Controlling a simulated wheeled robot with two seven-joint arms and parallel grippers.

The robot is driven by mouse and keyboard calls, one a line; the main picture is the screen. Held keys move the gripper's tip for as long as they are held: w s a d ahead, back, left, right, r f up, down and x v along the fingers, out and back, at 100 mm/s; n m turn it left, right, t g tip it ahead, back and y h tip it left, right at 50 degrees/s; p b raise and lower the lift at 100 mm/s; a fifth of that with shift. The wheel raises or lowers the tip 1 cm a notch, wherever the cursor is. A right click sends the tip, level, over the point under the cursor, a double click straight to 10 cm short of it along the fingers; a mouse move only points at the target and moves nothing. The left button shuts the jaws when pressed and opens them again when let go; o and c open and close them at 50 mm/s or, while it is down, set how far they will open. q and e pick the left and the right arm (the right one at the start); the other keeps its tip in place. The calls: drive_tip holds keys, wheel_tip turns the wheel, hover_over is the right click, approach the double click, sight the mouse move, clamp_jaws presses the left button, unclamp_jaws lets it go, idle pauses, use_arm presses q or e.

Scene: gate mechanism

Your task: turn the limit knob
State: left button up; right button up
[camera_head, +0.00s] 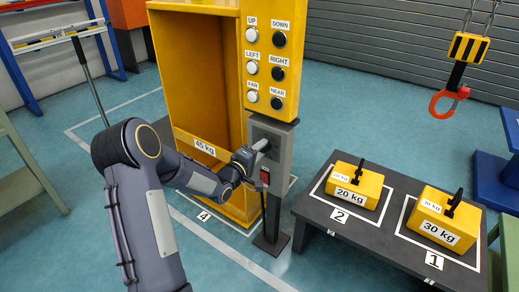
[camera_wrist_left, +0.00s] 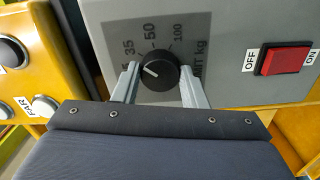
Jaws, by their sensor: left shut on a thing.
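The limit knob (camera_wrist_left: 158,70) is black and round with a white pointer line, on a grey panel (camera_wrist_left: 225,30) with a dial marked 35, 50 and 100 in kg. Its line points up and left, roughly towards the 35 side. My left gripper (camera_wrist_left: 160,72) has one finger on each side of the knob and is shut on it. In the head view, my left gripper (camera_head: 258,148) is at the front of the grey control box (camera_head: 287,133); the knob cannot be made out there. My right gripper is in neither view.
A red OFF/ON switch (camera_wrist_left: 287,59) sits right of the knob. Above the box is a yellow button panel (camera_head: 270,60). A dark table (camera_head: 388,222) at right holds the 20 kg (camera_head: 353,187) and 30 kg (camera_head: 445,220) weights. A crane hook (camera_head: 445,102) hangs at upper right.

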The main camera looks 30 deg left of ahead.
use_arm(q)
drive_tip(key=shift+r+n+p, duration=0.1)
drive_tip(key=shift+n+p, duration=1.4)
drive_tip(key=shift+n, duration=2.4)
drive_tip(key=o, duration=1)
drive_tip(key=shift+c, duration=0.2)
drive_tip(key=shift+s, duration=0.1)
drive_tip(key=s+p, duration=0.1)
drive_tip(key=s, duration=0.6)
drive_tip(key=shift+s+a, duration=0.3)
